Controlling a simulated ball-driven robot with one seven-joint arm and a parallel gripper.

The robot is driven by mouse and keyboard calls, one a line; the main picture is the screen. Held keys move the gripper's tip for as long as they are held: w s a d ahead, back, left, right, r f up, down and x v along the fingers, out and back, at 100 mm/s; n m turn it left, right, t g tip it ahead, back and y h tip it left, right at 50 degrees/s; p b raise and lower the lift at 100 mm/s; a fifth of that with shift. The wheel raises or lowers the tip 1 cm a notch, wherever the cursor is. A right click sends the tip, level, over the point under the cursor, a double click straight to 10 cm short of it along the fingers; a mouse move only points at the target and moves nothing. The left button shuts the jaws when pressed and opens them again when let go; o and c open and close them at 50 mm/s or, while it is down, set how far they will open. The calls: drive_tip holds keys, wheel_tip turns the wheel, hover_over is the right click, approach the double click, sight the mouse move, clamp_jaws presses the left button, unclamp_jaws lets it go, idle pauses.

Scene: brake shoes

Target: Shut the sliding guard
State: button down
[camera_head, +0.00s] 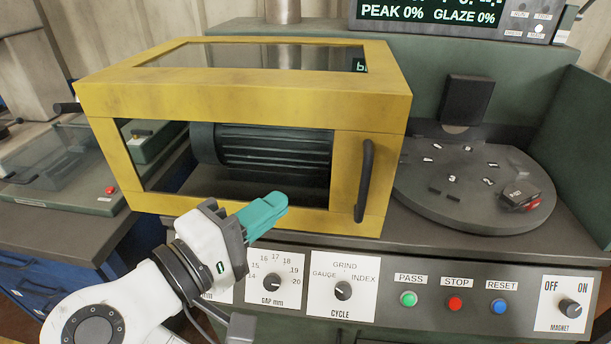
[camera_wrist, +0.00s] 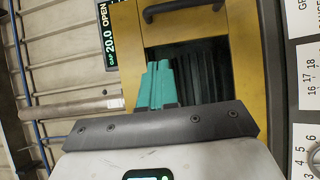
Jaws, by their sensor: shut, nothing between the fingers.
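The sliding guard (camera_head: 350,84) is a yellow box frame with clear windows and a black upright bar handle (camera_head: 364,181) at the right of its front. It stands at the left of the machine, over a dark ribbed drum (camera_head: 262,146). The round table (camera_head: 470,190) to its right is uncovered. My gripper (camera_head: 268,213), with teal fingers, is shut and empty in front of the guard's lower front, left of the handle and apart from it. In the wrist view the teal fingertips (camera_wrist: 155,84) point toward the guard's window, with the handle (camera_wrist: 176,8) at the top edge.
Several small parts and a dark block with red (camera_head: 519,196) lie on the round table. A dark block (camera_head: 467,100) stands behind it. Below is the control panel (camera_head: 375,291) with knobs and coloured buttons.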

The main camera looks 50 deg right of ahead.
drive_tip(key=s+d, duration=0.2)
drive_tip(key=d, duration=1)
drive_tip(key=shift+s+d+p, duration=0.25)
drive_tip(key=shift+d+p, duration=0.1)
drive_tip(key=shift+p, duration=0.1)
